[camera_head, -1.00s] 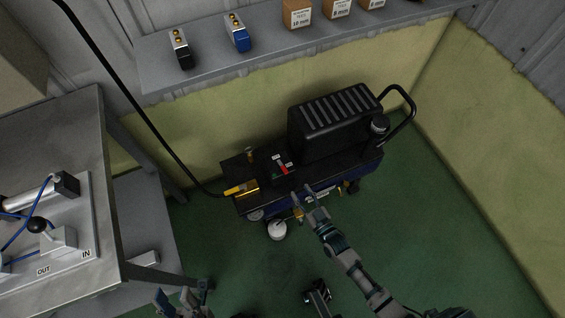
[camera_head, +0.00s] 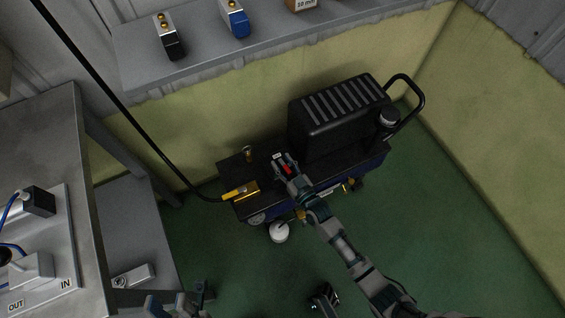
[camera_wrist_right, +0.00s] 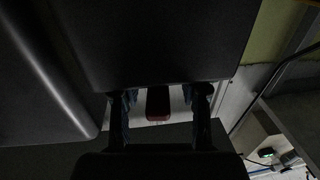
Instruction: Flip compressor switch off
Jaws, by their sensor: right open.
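The black compressor (camera_head: 338,118) stands on the green floor against the yellow wall. Its red switch (camera_head: 287,169) is on the top deck, left of the big ribbed housing. My right gripper (camera_head: 284,165) is open over the switch panel. In the right wrist view the red switch (camera_wrist_right: 158,103) sits between the two open fingers (camera_wrist_right: 160,105), with a gap on each side. The panel is partly hidden by the gripper, and I cannot tell the switch position. My left gripper (camera_head: 180,303) is low at the bottom edge, away from the compressor; its opening is unclear.
A yellow-tipped black hose (camera_head: 235,194) joins the compressor's left end. A metal table (camera_head: 90,215) with a pneumatic board (camera_head: 55,260) is at left. A shelf (camera_head: 270,48) with small parts runs above. The floor right of the compressor is clear.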

